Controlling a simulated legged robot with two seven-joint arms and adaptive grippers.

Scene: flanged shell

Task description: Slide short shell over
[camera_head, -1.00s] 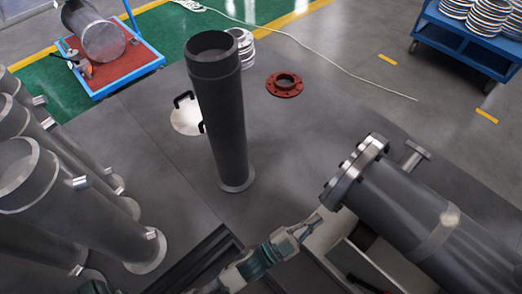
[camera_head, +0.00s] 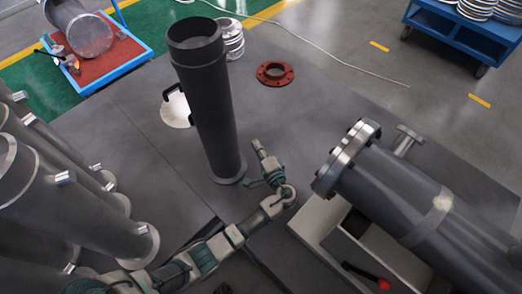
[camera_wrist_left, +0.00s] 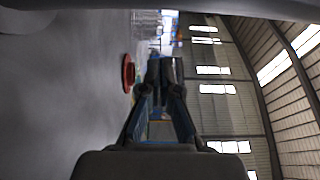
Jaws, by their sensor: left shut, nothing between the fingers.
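A tall dark grey tube (camera_head: 208,105) stands upright and open-topped in the middle of the table. A large grey flanged shell (camera_head: 395,190) lies on its side at the right, with a bolted metal flange (camera_head: 345,158) at its near-left end. I cannot tell which of these is the short shell. My left gripper (camera_head: 257,147) is just right of the upright tube's lower part, pointing away and up in the head view, apart from the flange. In the left wrist view its fingers (camera_wrist_left: 163,68) are together and empty. My right gripper does not show.
Several grey tubes with stubs (camera_head: 60,205) stand at the left. A red flange ring (camera_head: 275,74) lies on the table beyond the gripper. A white disc with a handle (camera_head: 176,108) is behind the upright tube. A grey box (camera_head: 325,230) is below the shell.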

